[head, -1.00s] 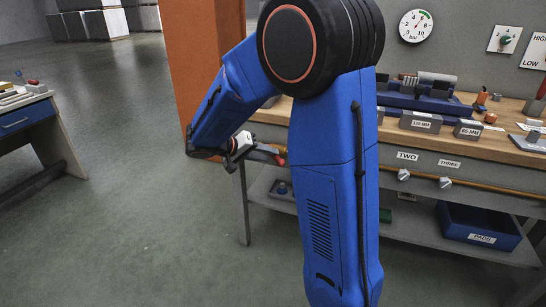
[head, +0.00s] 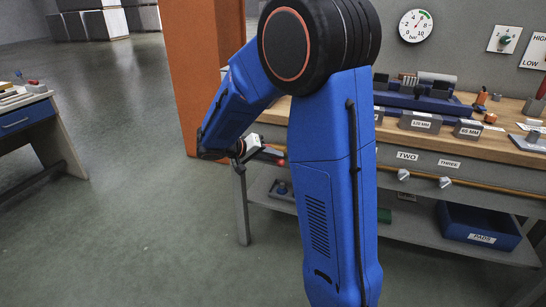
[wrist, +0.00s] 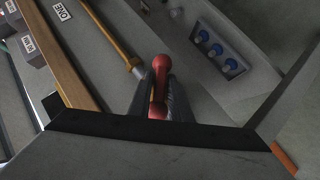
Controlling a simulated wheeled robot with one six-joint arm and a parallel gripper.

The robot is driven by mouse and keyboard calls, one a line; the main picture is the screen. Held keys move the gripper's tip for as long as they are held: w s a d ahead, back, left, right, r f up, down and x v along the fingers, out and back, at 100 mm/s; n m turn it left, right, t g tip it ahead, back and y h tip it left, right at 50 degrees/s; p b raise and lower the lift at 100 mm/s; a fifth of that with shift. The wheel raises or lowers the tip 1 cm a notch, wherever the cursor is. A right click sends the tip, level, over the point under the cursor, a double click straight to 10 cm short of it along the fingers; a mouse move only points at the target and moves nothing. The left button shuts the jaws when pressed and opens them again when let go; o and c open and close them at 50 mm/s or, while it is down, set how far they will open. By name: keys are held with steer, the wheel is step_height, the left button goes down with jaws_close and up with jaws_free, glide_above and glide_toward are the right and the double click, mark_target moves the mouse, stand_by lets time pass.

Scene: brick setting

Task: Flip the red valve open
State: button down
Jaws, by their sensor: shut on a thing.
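The red valve handle (wrist: 160,75) shows in the middle of the wrist view, at the end of a brass pipe (wrist: 118,45). My gripper (wrist: 161,92) is shut on the handle, with a dark finger on either side of it. In the head view my gripper (head: 268,154) is at the bench's left end, partly behind my arm. Only a small bit of red shows at its tip there. The valve body is mostly hidden by the fingers, and the handle's angle to the pipe is hard to tell.
The workbench (head: 395,140) has a rail with labels and two grey valves (head: 445,182) on the pipe. A blue bin (head: 480,225) sits on the lower shelf. A block with blue knobs (wrist: 217,48) shows in the wrist view.

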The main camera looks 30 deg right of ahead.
steer(key=n+g+h, duration=0.1)
steer(key=n+h, duration=0.1)
steer(key=shift+f+h, duration=0.15)
steer(key=shift+h, duration=0.15)
steer(key=n+g+h, duration=0.1)
steer(key=n+h, duration=0.1)
steer(key=h, duration=0.1)
steer(key=shift+n+g, duration=0.3)
steer(key=shift+n, duration=0.1)
stand_by(0.5)
steer(key=c, duration=1.8)
jaws_free()
steer(key=shift+o, duration=0.2)
steer(key=shift+a, duration=0.15)
steer(key=w+a, duration=0.2)
steer(key=a, duration=1.5)
